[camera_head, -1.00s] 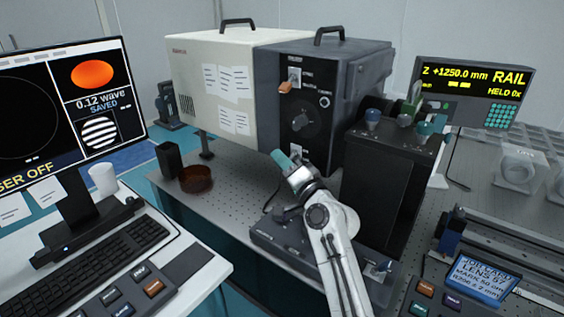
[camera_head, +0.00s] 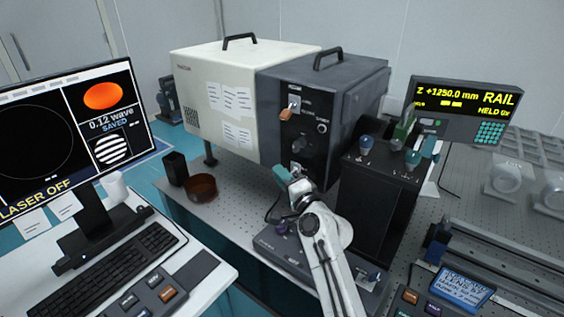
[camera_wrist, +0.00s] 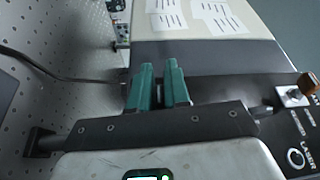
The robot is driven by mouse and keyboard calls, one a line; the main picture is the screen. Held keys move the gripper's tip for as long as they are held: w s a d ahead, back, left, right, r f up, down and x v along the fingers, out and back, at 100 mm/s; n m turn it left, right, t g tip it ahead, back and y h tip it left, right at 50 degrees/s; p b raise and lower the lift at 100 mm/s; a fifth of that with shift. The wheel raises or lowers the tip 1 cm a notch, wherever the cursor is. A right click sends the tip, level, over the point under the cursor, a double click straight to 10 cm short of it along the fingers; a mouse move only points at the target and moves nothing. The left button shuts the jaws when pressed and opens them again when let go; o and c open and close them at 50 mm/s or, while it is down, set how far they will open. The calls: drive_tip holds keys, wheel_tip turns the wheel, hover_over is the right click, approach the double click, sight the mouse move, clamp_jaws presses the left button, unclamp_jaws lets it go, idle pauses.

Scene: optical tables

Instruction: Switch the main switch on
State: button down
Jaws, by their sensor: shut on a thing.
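An orange-brown lever (camera_head: 287,114) stands out from a metal plate on the dark front panel (camera_head: 309,160) of the instrument box; I take it for the main switch, but its label is not legible. In the wrist view the lever (camera_wrist: 307,84) is at the right edge, apart from my fingers. My gripper (camera_head: 281,174) is low in front of the panel, below the lever and the black round knob (camera_head: 301,146). In the wrist view my gripper's teal fingers (camera_wrist: 159,75) are close together with a narrow dark gap; what they hold cannot be made out.
A dark cabinet (camera_head: 378,205) with several knobs on top stands right of my arm. A brown bowl (camera_head: 201,188) and a black cup (camera_head: 175,168) sit on the perforated table at left. A monitor (camera_head: 70,130) reads LASER OFF. A dark cable (camera_wrist: 60,76) runs left of my fingers.

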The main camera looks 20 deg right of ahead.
drive_tip(key=shift+d+r+m+g+p, duration=0.1)
drive_tip(key=shift+r+m+g+p, duration=0.35)
drive_tip(key=shift+m+p, duration=1.15)
drive_tip(key=shift+d+r+m+g+p, duration=0.15)
drive_tip(key=shift+m+g+p, duration=0.55)
drive_tip(key=shift+p, duration=1.75)
drive_tip(key=shift+a+r+m+g+p, duration=0.1)
drive_tip(key=shift+r+m+g+p, duration=0.3)
drive_tip(key=shift+m+p, duration=1.25)
drive_tip(key=shift+n+p, duration=0.25)
drive_tip(key=shift+p, duration=0.1)
drive_tip(key=c, duration=1.2)
unclamp_jaws()
drive_tip(key=shift+w, duration=0.1)
drive_tip(key=v, duration=1.1)
drive_tip(key=shift+b, duration=0.4)
